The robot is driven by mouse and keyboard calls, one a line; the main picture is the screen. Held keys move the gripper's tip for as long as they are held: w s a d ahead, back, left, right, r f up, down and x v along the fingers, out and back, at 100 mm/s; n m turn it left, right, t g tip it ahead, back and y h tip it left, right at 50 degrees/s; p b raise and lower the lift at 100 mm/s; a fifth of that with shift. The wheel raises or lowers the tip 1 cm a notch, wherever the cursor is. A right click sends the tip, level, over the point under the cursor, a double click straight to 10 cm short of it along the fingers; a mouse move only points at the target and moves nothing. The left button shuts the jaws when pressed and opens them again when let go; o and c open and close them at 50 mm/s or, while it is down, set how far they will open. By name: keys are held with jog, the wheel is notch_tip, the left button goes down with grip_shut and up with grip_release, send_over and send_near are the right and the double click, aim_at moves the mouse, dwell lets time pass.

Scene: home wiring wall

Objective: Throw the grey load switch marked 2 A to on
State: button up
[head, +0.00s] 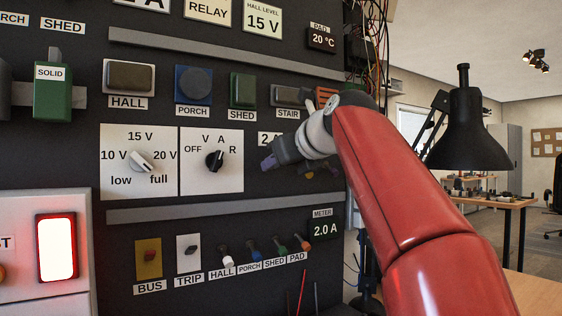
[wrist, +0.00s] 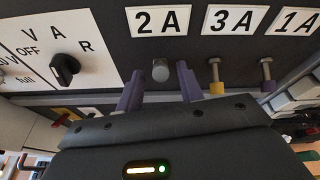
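The grey load switch (wrist: 160,70) sits below the label marked 2 A (wrist: 159,21) in the wrist view. Its round grey end faces the camera, so I cannot tell its position for sure. My gripper (wrist: 159,78) has two purple fingers, one on each side of the switch, with visible gaps. It is open and holds nothing. In the head view my gripper (head: 272,158) is at the panel's right part and hides the switch; the 2 A label (head: 267,139) is partly covered.
A selector knob (wrist: 64,69) is to the left. The meter (head: 325,227) reads 2.0 A. Loose wires (head: 372,40) hang at the panel's right edge.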

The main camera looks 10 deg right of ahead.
jog(key=v, duration=0.7)
jog(key=shift+s, duration=0.35)
jog(key=shift+d+r, duration=0.1)
jog(key=shift+d, duration=0.05)
dwell(0.4)
